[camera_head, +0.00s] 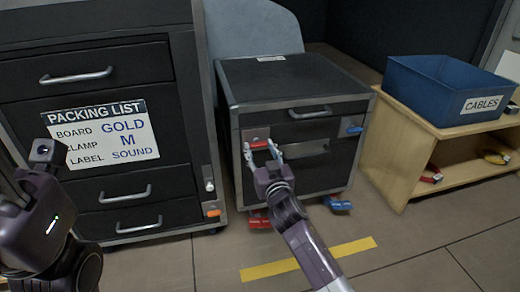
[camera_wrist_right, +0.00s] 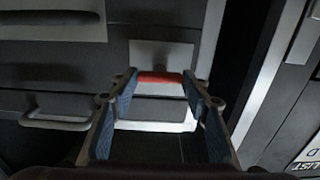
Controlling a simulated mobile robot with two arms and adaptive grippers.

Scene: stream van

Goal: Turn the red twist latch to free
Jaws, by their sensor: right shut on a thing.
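The red twist latch (camera_head: 259,143) sits on a light metal plate at the upper left of the front of a black case (camera_head: 298,75). In the right wrist view the red latch (camera_wrist_right: 160,77) lies level between the fingertips. My right gripper (camera_head: 261,150) reaches up to the case front and is shut on the latch, one finger at each end. The fingers partly hide the plate. Part of my left arm (camera_head: 45,215) shows at the left edge; its fingers are not in view.
A blue latch (camera_head: 354,130) is at the right of the case front, with a drawer handle (camera_head: 310,113) between. A black cabinet with a packing list (camera_head: 100,134) stands at left. A wooden shelf (camera_head: 410,160) with a blue cable bin (camera_head: 430,90) stands at right.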

